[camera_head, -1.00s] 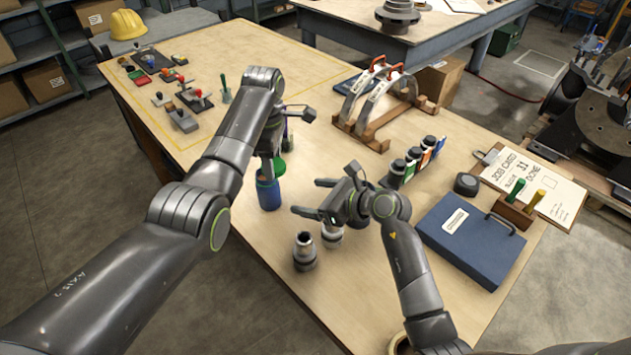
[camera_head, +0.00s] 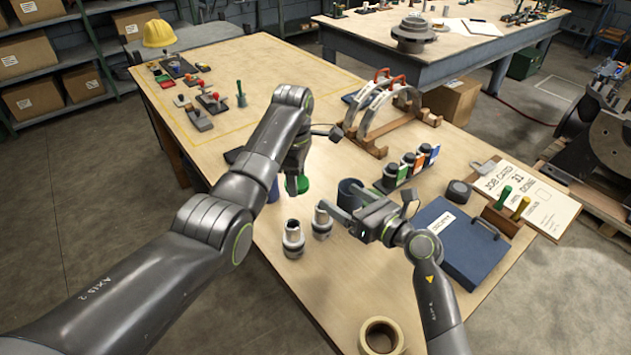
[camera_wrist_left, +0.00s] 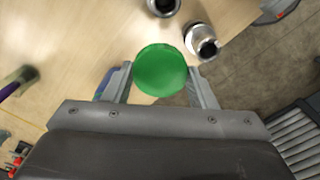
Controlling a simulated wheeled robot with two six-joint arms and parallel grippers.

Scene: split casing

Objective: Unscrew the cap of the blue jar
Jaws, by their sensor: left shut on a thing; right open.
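The green cap (camera_head: 303,184) is between the jaws of my left gripper (camera_head: 297,187), which is shut on it. The left wrist view shows the round green cap (camera_wrist_left: 160,70) from above, a finger on each side. The blue jar (camera_head: 272,190) stands left of the cap, partly hidden behind my left arm. A strip of blue, seemingly the jar (camera_wrist_left: 103,85), shows beside the left finger in the wrist view. The cap appears apart from the jar. My right gripper (camera_head: 338,198) is open, close to a dark blue cup (camera_head: 350,188); I cannot tell whether they touch.
Two silver fittings (camera_head: 293,238) (camera_head: 322,220) stand in front of the cap. A rack of small bottles (camera_head: 406,170) is behind the right gripper, a blue case (camera_head: 440,228) to its right. A tape roll (camera_head: 381,336) lies near the front edge. Table between fittings and tape is clear.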

